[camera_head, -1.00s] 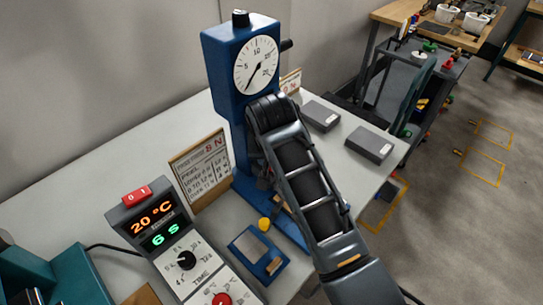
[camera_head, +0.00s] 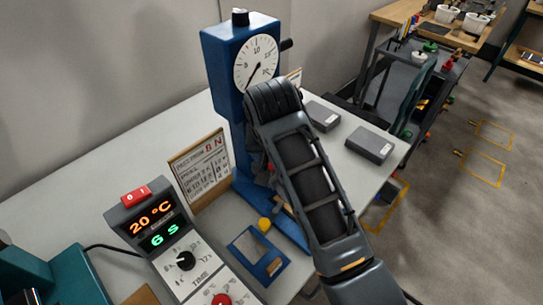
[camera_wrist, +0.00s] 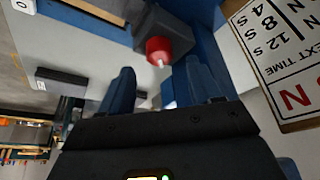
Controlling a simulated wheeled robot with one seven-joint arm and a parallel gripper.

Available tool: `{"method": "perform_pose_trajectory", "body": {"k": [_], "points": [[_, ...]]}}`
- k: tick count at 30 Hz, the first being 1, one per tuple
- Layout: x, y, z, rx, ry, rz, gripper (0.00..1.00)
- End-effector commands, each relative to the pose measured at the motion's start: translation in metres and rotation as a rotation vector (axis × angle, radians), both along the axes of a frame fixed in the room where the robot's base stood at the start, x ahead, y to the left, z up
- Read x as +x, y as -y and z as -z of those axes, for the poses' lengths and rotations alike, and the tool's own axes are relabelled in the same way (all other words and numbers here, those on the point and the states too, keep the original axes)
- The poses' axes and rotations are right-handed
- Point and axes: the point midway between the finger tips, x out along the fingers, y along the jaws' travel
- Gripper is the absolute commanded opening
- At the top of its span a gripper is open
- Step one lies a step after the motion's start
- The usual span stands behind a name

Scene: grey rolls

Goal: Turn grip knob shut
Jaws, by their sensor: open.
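A red knob (camera_wrist: 158,50) on a dark block shows in the wrist view; I take it to be the grip knob. My gripper (camera_wrist: 158,70) is open, with its two blue fingers apart and the knob ahead of the gap between them. I see no clear contact. In the head view, the blue test stand (camera_head: 222,75) with a round white dial (camera_head: 256,62) stands upright on the table. My gripper is mostly hidden there beside the column, behind my arm, and the red knob is hidden too.
A lettered card (camera_head: 200,170) stands left of the column, close to my gripper in the wrist view (camera_wrist: 285,60). A control box (camera_head: 165,235) is at front left. A small blue plate (camera_head: 258,254) and a yellow ball (camera_head: 264,224) lie near the stand's base. Grey boxes (camera_head: 369,145) are at right.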

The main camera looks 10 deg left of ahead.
Motion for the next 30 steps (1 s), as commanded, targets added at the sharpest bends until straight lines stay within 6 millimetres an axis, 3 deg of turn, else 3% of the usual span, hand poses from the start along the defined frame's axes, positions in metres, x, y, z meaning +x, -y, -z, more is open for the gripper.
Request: {"method": "perform_pose_trajectory", "body": {"k": [4, 10, 30], "points": [[-0.008, 0.001, -0.022, 0.002, 0.004, -0.001, 0.63], [-0.015, 0.002, -0.038, 0.0, 0.001, 0.0, 0.63], [-0.016, 0.002, -0.039, 0.0, 0.0, 0.0, 0.63]]}}
